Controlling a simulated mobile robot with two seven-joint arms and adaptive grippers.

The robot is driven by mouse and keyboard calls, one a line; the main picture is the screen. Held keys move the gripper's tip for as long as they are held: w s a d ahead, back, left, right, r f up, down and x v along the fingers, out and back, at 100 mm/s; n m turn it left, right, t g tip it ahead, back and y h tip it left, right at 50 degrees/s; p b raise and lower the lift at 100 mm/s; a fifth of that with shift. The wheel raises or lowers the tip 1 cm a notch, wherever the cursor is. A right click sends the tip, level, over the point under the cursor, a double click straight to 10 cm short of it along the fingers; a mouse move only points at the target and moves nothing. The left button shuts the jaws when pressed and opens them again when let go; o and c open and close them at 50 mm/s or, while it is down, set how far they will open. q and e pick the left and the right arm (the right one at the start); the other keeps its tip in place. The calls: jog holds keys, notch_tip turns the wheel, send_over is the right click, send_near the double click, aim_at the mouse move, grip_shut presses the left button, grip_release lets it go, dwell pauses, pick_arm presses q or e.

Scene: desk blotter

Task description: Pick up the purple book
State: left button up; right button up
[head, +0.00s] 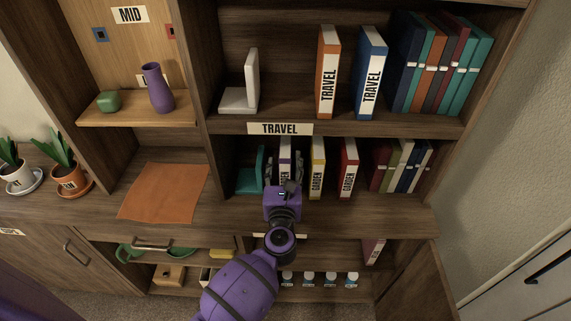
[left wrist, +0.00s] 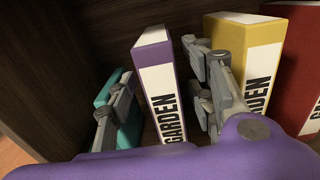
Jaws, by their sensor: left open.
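The purple book (left wrist: 150,55) stands upright in the left wrist view, with a purple cover and a white spine reading GARDEN. In the head view the purple book (head: 285,147) is on the lower shelf, partly hidden behind my left gripper (head: 283,170). In the left wrist view my left gripper (left wrist: 160,100) is open, with one finger on each side of the book. The left finger lies between the book and a teal bookend (left wrist: 128,125); the right finger lies between it and a yellow book (left wrist: 240,50). I cannot tell whether either finger touches the book. My right gripper is not in view.
A red book (head: 348,165) and a row of several books (head: 395,170) stand to the right on the same shelf. The shelf board with the TRAVEL label (head: 280,128) lies above. An orange cloth (head: 165,192) lies on the counter at left.

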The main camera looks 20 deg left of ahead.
pick_arm(q)
jog(key=x, duration=0.4)
jog(key=shift+w+r, duration=0.1)
jog(key=shift+w, duration=0.25)
jog(key=shift+c, duration=0.2)
jog(key=shift+r, duration=0.1)
grip_shut()
